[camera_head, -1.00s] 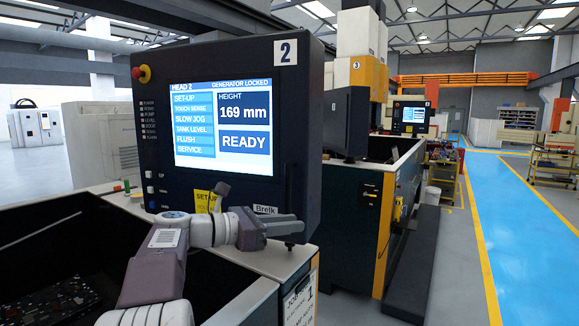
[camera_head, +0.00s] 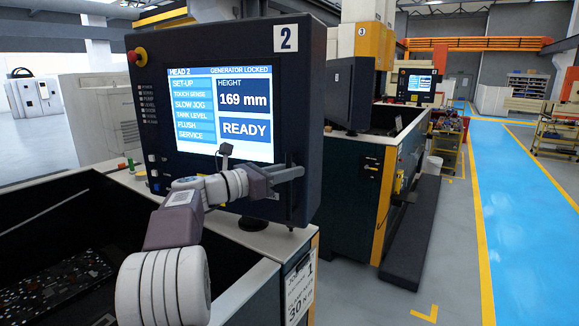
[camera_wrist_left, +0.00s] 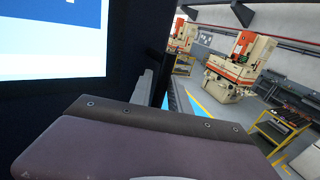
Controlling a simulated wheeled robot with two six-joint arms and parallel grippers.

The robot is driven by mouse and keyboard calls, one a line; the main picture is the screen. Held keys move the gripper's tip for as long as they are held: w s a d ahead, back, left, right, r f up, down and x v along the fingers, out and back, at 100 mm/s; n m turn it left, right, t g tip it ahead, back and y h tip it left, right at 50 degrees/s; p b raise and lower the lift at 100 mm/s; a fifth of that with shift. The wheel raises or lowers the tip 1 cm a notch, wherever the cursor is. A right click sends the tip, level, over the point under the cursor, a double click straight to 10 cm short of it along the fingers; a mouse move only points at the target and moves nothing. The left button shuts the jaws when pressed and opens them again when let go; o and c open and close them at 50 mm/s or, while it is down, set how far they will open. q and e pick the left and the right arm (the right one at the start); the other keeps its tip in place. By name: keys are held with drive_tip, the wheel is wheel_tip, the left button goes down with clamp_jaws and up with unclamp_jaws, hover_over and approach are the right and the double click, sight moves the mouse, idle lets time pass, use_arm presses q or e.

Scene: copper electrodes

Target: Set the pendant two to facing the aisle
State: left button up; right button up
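Pendant two (camera_head: 315,120) is a dark box marked "2" with a lit screen reading "HEAD 2", "169 mm" and "READY". Its screen faces me. A dark upright handle bar stands at the right side of its front (camera_head: 290,200). My left gripper (camera_head: 296,172) is in front of the pendant's lower right, level with the bar, pointing right. Whether it touches the bar is unclear. In the left wrist view, the gripper body fills the bottom, a grey finger (camera_wrist_left: 141,87) shows beside the dark bar, and the screen (camera_wrist_left: 50,40) is at upper left. The finger gap is hidden. My right gripper is out of view.
A dark open tank (camera_head: 60,205) with a pale rim lies below the pendant. Another machine with a lit panel (camera_head: 415,85) stands behind. The blue aisle (camera_head: 515,200) with yellow lines runs clear on the right.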

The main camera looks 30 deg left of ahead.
use_arm(q)
drive_tip(key=shift+s, duration=0.1)
clamp_jaws()
idle(1.3)
